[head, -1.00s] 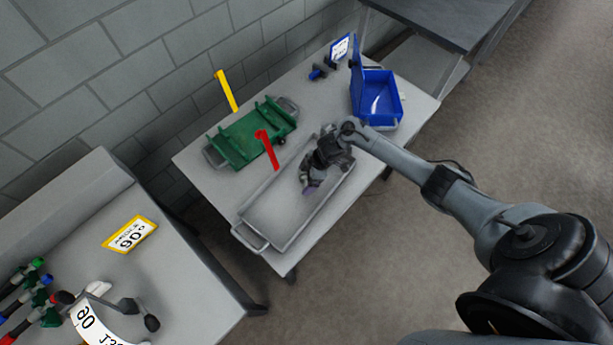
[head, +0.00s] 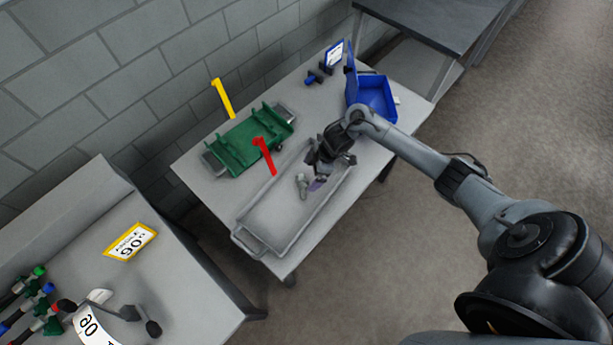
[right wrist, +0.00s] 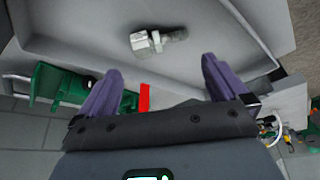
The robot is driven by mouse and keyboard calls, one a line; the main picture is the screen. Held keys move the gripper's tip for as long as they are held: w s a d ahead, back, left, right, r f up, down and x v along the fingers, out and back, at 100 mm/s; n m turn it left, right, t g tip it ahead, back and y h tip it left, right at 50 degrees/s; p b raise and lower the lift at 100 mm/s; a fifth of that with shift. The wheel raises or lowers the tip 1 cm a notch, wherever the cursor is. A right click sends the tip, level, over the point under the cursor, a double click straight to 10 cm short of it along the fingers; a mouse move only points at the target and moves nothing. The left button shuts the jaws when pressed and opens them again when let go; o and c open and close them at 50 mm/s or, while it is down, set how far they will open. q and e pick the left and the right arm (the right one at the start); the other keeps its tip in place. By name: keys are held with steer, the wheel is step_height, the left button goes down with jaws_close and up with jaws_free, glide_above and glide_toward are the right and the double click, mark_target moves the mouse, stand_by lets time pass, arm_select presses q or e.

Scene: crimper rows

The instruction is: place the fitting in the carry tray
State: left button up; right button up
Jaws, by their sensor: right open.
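The fitting (head: 302,183), a small metallic piece with a hex-like end, lies on the floor of the long grey carry tray (head: 268,217). In the right wrist view the fitting (right wrist: 157,40) lies on its side on the tray's bare floor (right wrist: 90,28), beyond the fingertips and apart from them. My right gripper (head: 320,180) is over the tray, just right of the fitting in the head view. Its purple fingers are spread with nothing between them in the right wrist view (right wrist: 162,68). My left gripper is not in view.
A green cradle (head: 240,148) with a red upright (head: 264,155) and a yellow upright (head: 223,97) stands behind the tray. An open blue case (head: 375,97) is at the table's far right. Another table (head: 85,255) with crimpers stands at the left.

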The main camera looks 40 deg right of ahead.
steer(key=s+a+r+m+t+h, duration=0.1)
steer(key=s+a+r+t, duration=0.15)
steer(key=a, duration=0.45)
steer(key=s+a+r+m+t+h, duration=0.1)
steer(key=s+a+r, duration=0.15)
steer(key=a, duration=0.45)
steer(key=s+r+m+g+h, duration=0.1)
steer(key=s+r+m, duration=0.5)
steer(key=s, duration=0.9)
steer(key=shift+d+r+g+p, duration=0.15)
steer(key=shift+r+g+p, duration=0.25)
steer(key=shift+g, duration=0.45)
steer(key=shift+w+r, duration=0.1)
step_height(320, 180, up, 20)
steer(key=f+p, duration=0.1)
steer(key=p, duration=1.8)
step_height(320, 180, down, 35)
steer(key=b, duration=3.4)
steer(key=shift+r+b, duration=0.15)
steer(key=shift+b, duration=0.25)
